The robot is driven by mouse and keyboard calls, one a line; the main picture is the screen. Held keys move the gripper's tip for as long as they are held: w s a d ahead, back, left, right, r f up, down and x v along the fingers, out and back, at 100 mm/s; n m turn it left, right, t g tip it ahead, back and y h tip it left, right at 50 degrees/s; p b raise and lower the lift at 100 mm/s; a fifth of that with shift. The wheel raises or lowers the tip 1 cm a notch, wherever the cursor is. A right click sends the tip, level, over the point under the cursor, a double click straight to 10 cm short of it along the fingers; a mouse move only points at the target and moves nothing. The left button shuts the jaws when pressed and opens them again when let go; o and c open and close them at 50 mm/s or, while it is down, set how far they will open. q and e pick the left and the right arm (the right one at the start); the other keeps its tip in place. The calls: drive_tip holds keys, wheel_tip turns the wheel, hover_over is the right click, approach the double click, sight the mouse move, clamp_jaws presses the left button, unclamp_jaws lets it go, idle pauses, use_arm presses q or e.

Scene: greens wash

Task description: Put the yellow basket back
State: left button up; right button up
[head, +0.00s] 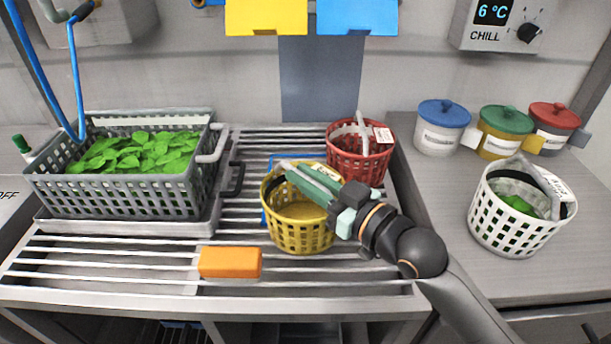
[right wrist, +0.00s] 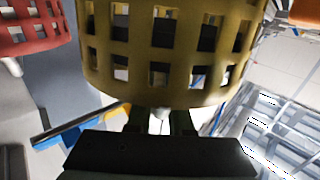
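The yellow basket (head: 300,228) is upright over the slatted rack, in the middle of the head view. A blue flat piece (head: 284,160) shows partly behind and beneath it. My right gripper (head: 318,186) reaches in from the right at the basket's rim, its fingers around the handle. In the right wrist view the yellow basket (right wrist: 165,60) fills the upper middle, and a pale piece of handle shows between the close fingers (right wrist: 160,122). Whether the basket's bottom touches the rack is unclear. My left gripper is not in view.
A red basket (head: 350,165) stands close behind right. An orange block (head: 230,262) lies front left. A grey crate of leaves (head: 75,190) stands left. A white basket (head: 500,225) and lidded jars (head: 440,138) stand on the right counter. The rack's front right is clear.

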drive_tip(key=o, duration=0.4)
drive_tip(key=shift+c, duration=0.2)
drive_tip(key=shift+r, duration=0.2)
drive_tip(key=shift+s+d+f, duration=0.1)
drive_tip(key=shift+s+d, duration=0.15)
drive_tip(key=v, duration=1.1)
drive_tip(key=shift+s, duration=0.2)
